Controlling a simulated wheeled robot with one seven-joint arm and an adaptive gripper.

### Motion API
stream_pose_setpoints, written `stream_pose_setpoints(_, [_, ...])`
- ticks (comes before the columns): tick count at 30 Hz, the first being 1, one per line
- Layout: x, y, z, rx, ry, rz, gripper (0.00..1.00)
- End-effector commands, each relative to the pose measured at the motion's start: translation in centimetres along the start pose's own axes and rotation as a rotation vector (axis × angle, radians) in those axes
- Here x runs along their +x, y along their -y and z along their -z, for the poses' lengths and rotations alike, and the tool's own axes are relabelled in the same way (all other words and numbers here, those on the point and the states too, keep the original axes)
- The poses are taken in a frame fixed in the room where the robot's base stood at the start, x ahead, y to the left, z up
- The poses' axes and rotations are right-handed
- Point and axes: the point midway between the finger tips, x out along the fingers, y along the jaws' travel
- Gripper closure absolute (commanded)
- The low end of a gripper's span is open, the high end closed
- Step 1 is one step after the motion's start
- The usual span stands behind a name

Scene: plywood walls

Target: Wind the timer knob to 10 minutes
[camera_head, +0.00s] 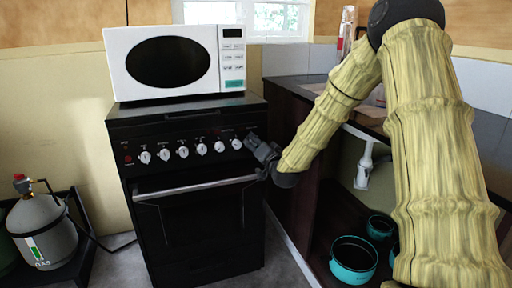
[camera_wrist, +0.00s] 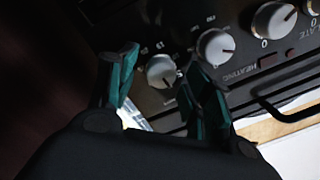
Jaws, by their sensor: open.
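The black stove's front panel carries a row of white knobs. The rightmost knob (camera_head: 237,144) is beside my gripper (camera_head: 250,141) in the head view. In the wrist view, this end knob (camera_wrist: 161,71) appears between the two teal fingertips of my gripper (camera_wrist: 163,62), which are apart. I cannot tell whether the fingers reach around the knob or touch it. A dark pointer line and small marks show around it, but its label and setting are too small or hidden to read. I cannot confirm from the lettering that it is the timer.
A neighbouring knob (camera_wrist: 215,47) marked HEATING sits close to the right finger. The oven handle (camera_head: 195,187) runs below the panel. A white microwave (camera_head: 217,60) stands on the stove. An open cabinet with teal pots (camera_head: 353,260) is to the right; a gas cylinder (camera_head: 45,235) stands left.

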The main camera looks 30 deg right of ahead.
Motion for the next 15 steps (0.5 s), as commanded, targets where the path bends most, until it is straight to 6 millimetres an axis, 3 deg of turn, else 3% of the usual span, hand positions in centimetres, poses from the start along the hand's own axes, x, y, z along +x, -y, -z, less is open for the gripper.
stream_pose_setpoints(11, [0.38,0.00,-0.02,0.000,0.000,0.000,0.51])
stream_pose_setpoints(15, [0.37,0.00,-0.02,0.000,0.000,0.000,0.77])
